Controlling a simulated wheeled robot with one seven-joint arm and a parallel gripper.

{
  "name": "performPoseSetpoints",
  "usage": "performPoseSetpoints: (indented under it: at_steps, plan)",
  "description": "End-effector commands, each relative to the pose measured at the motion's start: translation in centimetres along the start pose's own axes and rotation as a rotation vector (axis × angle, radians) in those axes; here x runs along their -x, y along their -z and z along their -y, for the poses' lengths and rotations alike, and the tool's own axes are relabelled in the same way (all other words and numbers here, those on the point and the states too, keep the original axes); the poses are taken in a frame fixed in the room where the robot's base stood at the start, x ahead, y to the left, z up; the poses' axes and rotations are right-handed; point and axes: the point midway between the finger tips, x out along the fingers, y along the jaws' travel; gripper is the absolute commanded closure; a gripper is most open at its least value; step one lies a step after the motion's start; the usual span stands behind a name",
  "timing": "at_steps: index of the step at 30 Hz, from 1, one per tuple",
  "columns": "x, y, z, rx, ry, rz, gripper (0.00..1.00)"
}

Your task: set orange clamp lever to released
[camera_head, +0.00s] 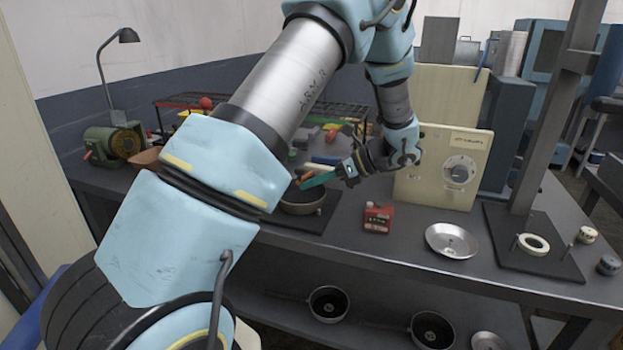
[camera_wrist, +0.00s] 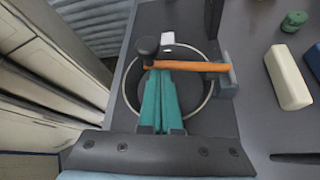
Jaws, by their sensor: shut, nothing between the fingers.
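The orange clamp lever (camera_wrist: 190,66) lies across the upper part of a round dark pan (camera_wrist: 207,98) in the wrist view. Its right end meets a blue-grey clamp block (camera_wrist: 229,82) at the pan's right rim. In the head view the lever (camera_head: 305,176) shows above the pan (camera_head: 303,209), partly behind my gripper. My gripper (camera_wrist: 160,72) has its teal fingers shut and empty, over the pan. The fingertips are right at the lever's left part, beside a black knob (camera_wrist: 146,46). I cannot tell whether they touch the lever.
A red box (camera_head: 377,219) and a metal dish (camera_head: 451,240) stand to the right on the bench. A cream panel with a dial (camera_head: 459,172) rises behind. A cream block (camera_wrist: 288,78) lies right of the pan in the wrist view. More pans (camera_head: 328,304) sit on the lower shelf.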

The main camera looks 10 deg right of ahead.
Motion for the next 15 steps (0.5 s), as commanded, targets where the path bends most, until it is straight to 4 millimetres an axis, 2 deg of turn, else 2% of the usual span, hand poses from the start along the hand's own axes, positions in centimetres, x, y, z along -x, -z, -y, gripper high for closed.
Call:
performPoseSetpoints:
  at_steps: [1, 15]
  plan:
    - [0.5, -0.9, -0.2, 0.000, 0.000, 0.001, 1.00]
    - [2.2, -3.7, 0.5, 0.004, 0.002, 0.001, 1.00]
